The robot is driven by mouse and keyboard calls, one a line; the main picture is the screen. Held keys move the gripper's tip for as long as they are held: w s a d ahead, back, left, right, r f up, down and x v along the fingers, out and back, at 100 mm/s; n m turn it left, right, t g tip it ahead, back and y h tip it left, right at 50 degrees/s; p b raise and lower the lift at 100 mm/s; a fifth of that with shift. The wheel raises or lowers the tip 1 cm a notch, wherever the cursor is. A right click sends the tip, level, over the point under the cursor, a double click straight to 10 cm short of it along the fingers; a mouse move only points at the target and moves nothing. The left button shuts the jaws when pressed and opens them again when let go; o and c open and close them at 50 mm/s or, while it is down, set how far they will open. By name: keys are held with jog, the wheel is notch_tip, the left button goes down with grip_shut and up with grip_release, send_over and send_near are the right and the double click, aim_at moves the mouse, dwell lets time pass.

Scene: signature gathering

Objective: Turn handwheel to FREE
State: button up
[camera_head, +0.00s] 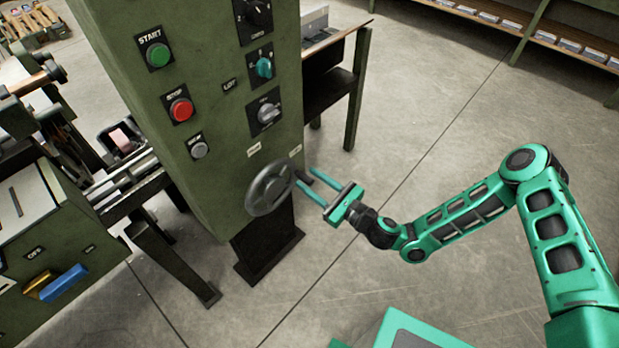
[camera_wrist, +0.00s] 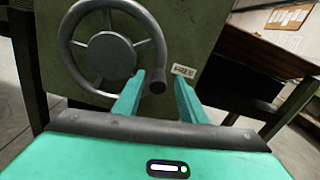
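A dark grey handwheel (camera_head: 268,190) is mounted low on the front of the green machine cabinet. In the wrist view the handwheel (camera_wrist: 109,54) fills the upper left, with a round hub, spokes and a dark handle knob (camera_wrist: 157,87) at its lower right. A small label reading FREE (camera_wrist: 184,71) is on the cabinet right of the wheel. My gripper (camera_head: 309,181) reaches the wheel's right side with its fingers apart. In the wrist view my gripper (camera_wrist: 160,85) has its fingers either side of the knob, with gaps visible; I cannot tell if either touches it.
Above the wheel, the cabinet (camera_head: 225,100) carries a green start button (camera_head: 158,55), a red stop button (camera_head: 181,109) and several rotary switches. A dark pedestal (camera_head: 268,243) stands below the wheel. A side table (camera_head: 335,65) is behind at right. Open floor (camera_head: 420,110) lies right of the cabinet.

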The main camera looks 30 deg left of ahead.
jog(key=v, duration=0.9)
jog(key=shift+w+d, duration=0.15)
jog(key=shift+d, duration=0.05)
